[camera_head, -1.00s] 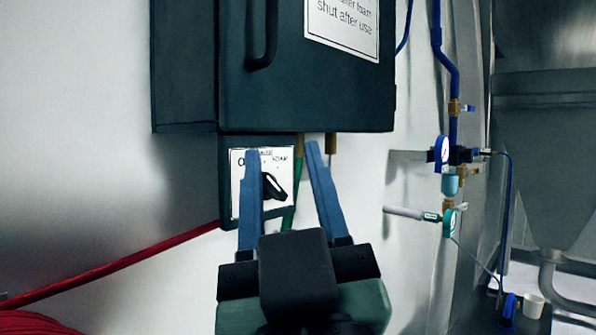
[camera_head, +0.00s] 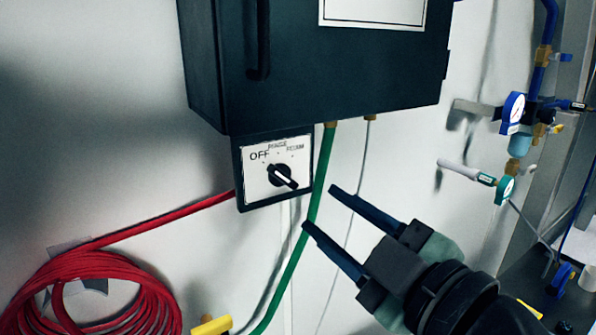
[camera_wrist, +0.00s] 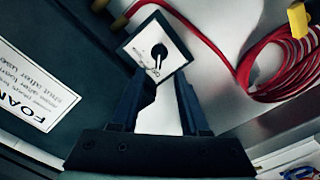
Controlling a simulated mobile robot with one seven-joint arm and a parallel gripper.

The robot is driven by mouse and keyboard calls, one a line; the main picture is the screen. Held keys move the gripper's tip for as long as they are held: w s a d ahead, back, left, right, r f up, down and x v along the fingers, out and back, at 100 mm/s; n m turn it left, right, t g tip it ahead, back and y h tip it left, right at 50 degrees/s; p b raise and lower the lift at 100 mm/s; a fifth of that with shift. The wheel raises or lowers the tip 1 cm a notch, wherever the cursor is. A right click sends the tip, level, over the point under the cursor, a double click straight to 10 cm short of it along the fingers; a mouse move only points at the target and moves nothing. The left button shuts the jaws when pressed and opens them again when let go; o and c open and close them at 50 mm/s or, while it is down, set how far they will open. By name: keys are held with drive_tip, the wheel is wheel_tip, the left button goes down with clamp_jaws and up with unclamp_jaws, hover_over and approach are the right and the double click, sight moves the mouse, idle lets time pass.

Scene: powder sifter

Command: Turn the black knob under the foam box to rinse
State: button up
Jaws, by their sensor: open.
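The black knob (camera_head: 282,177) sits on a white dial plate (camera_head: 262,190) under the dark foam box (camera_head: 335,75). The plate reads OFF at upper left, RINSE at top and what looks like FOAM at upper right. The knob's handle slants down to the right, with a white line along it. My gripper (camera_head: 320,208) is open and empty, right of and below the knob, apart from it in the picture. In the wrist view the knob (camera_wrist: 159,52) lies beyond the fingertips, between and above them, uncovered.
A green hose (camera_head: 318,185) hangs just right of the plate, behind my fingertips. A red hose (camera_head: 150,225) runs left to a coil (camera_head: 95,265) on the wall. A yellow fitting (camera_head: 211,326) is at the bottom.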

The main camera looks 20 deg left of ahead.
sight(288, 182)
drive_tip(key=p+x, duration=0.3)
drive_tip(key=x, duration=0.5)
drive_tip(key=shift+w+a, duration=0.25)
drive_tip(key=shift+w, duration=0.05)
clamp_jaws()
